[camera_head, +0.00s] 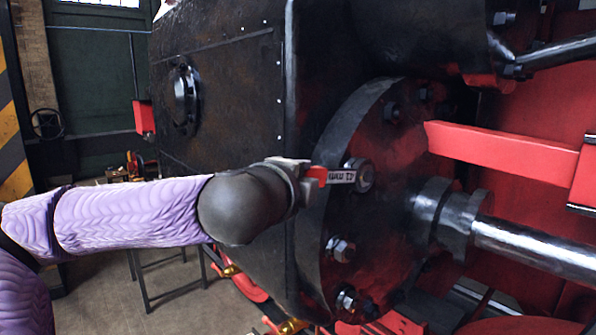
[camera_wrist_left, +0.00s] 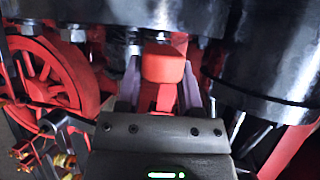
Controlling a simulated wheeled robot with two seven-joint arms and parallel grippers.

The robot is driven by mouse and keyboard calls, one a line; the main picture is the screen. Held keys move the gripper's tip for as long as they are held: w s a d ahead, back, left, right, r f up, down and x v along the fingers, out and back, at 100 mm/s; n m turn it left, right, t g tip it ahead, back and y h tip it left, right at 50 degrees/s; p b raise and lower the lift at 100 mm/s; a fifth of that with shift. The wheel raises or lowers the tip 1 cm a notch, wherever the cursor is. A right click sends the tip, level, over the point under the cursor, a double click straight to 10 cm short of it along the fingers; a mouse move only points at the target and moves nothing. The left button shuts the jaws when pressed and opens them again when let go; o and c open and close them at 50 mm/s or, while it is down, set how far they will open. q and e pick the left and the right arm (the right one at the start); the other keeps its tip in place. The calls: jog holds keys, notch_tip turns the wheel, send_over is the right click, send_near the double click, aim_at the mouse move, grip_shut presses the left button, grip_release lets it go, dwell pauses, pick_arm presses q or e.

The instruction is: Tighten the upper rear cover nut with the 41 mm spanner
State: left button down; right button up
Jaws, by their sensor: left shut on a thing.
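The 41 mm spanner (camera_head: 342,177) has a silver shank with "41 mm" lettering and a red handle, which also shows in the left wrist view (camera_wrist_left: 163,66). My left gripper (camera_head: 312,174) is shut on the red handle, with its fingers on both sides of it in the left wrist view. The spanner points right, roughly level. Its head meets a cover nut (camera_head: 364,175) on the left edge of the round dark cover (camera_head: 340,135). It appears to be around the nut, but the exact seating is hard to tell. My right gripper is not in view.
Other cover nuts sit below (camera_head: 340,248) and above (camera_head: 391,111). A thick steel rod (camera_head: 530,248) and a red bar (camera_head: 500,150) stick out to the right. The dark riveted casing (camera_head: 235,100) stands behind my left arm. A red wheel (camera_wrist_left: 60,75) shows in the wrist view.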

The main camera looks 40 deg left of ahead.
pick_arm(q)
jog(key=shift+w+r+g+p, duration=0.1)
jog(key=shift+r+g+p, duration=0.2)
jog(key=shift+r+p, duration=0.25)
jog(key=shift+w+r+m+g, duration=0.2)
jog(key=shift+r+g, duration=0.1)
jog(key=shift+r, duration=0.3)
jog(key=shift+w+r+m+g, duration=0.2)
jog(key=shift+r+g, duration=0.1)
jog(key=shift+r, duration=0.25)
jog(key=shift+w+d+r+m+g+h, duration=0.15)
jog(key=shift+w+r+g, duration=0.15)
jog(key=shift+r, duration=0.25)
jog(key=shift+w+a+r+m+g+h, duration=0.1)
jog(key=shift+w+r+m+g+h, duration=0.05)
jog(key=shift+r+g, duration=0.3)
